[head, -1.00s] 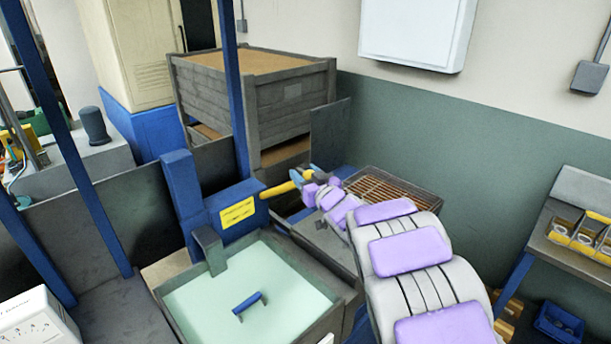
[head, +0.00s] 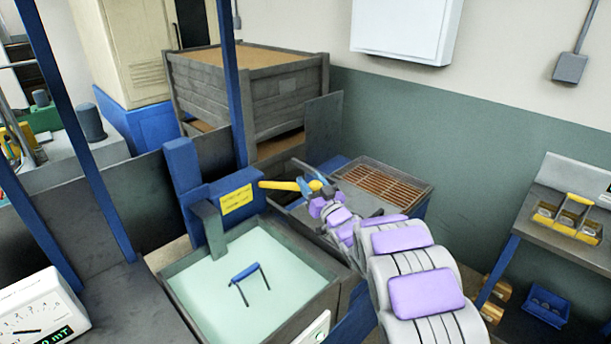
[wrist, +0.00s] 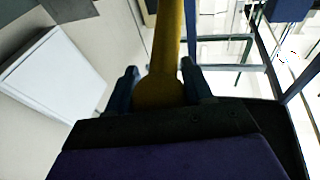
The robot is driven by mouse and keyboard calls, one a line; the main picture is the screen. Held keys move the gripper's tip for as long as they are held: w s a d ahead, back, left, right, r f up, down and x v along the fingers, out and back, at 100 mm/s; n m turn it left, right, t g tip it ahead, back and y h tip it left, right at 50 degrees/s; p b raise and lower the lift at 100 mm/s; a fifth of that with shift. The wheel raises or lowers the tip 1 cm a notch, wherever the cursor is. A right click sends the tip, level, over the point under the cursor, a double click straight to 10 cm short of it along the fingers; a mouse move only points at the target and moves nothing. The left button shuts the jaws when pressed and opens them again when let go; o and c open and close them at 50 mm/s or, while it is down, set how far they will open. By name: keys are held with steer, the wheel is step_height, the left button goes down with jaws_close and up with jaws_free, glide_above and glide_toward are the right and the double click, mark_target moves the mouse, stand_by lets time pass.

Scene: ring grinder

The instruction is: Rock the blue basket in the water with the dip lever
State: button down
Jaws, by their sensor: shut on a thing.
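The yellow dip lever (head: 279,185) sticks out to the right from a blue post with a yellow label. My gripper (head: 315,188) is shut on the lever's free end. In the wrist view the lever (wrist: 166,65) runs between the two dark fingers (wrist: 160,90). The water tank (head: 318,318) stands below and left of my arm, filled with pale green water (head: 205,290). The blue basket's handle (head: 246,272) stands out of the water with both legs showing. The basket's body is hidden under the water.
A grey bracket (head: 210,228) hangs over the tank's back edge. A rusty grate (head: 382,178) lies behind my arm. A wooden crate (head: 245,95) stands at the back. A white gauge box (head: 42,310) is at front left. A shelf with bins (head: 568,220) is at right.

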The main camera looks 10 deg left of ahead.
steer(key=f, duration=0.2)
steer(key=s+d+f, duration=0.1)
steer(key=shift+f, duration=0.4)
steer(key=shift+c, duration=2.4)
jaws_free()
steer(key=shift+r, duration=0.1)
steer(key=shift+d, duration=0.1)
steer(key=p+v, duration=0.3)
steer(key=v, duration=1.4)
steer(key=shift+s, duration=0.1)
